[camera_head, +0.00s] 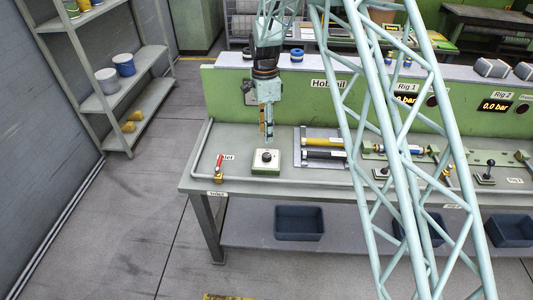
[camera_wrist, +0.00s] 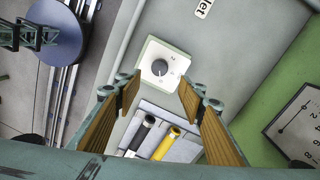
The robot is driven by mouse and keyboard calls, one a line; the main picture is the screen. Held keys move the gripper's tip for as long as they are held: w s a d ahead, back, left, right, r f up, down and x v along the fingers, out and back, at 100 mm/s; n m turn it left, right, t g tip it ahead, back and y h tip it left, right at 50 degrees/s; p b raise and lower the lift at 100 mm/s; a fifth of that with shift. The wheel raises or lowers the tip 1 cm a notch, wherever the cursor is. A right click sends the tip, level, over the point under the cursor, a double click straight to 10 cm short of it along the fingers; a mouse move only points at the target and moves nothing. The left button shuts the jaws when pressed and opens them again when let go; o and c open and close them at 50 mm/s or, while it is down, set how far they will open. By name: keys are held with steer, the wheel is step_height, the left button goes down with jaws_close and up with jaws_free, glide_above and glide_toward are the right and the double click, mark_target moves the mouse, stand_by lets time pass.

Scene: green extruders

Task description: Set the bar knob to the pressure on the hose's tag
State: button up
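The bar knob (camera_head: 266,156) is a dark round knob on a small white-topped green box (camera_head: 257,172) near the left end of the bench. In the wrist view the knob (camera_wrist: 160,68) shows a pale pointer line and faint marks around it. My gripper (camera_head: 267,137) points down just above the box. The wrist view shows its two fingers (camera_wrist: 160,93) spread apart, with nothing between them and the knob beyond their tips. A yellow hose (camera_wrist: 166,143) and a black hose (camera_wrist: 142,134) lie in a grey tray beside the box. I cannot make out a pressure tag on either.
A red-handled valve (camera_head: 219,165) stands left of the box on a grey pipe. Rig displays (camera_head: 495,105) reading 0.0 bar sit on the green back panel (camera_head: 225,95). My arm's lattice hides part of the bench. Blue bins (camera_head: 299,223) stand below.

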mark_target(266, 155)
steer(key=f, duration=1.1)
steer(key=shift+s+d+f+p, duration=0.1)
steer(key=shift+s+f+p, duration=0.2)
steer(key=shift+s, duration=0.05)
steer(key=c, duration=0.9)
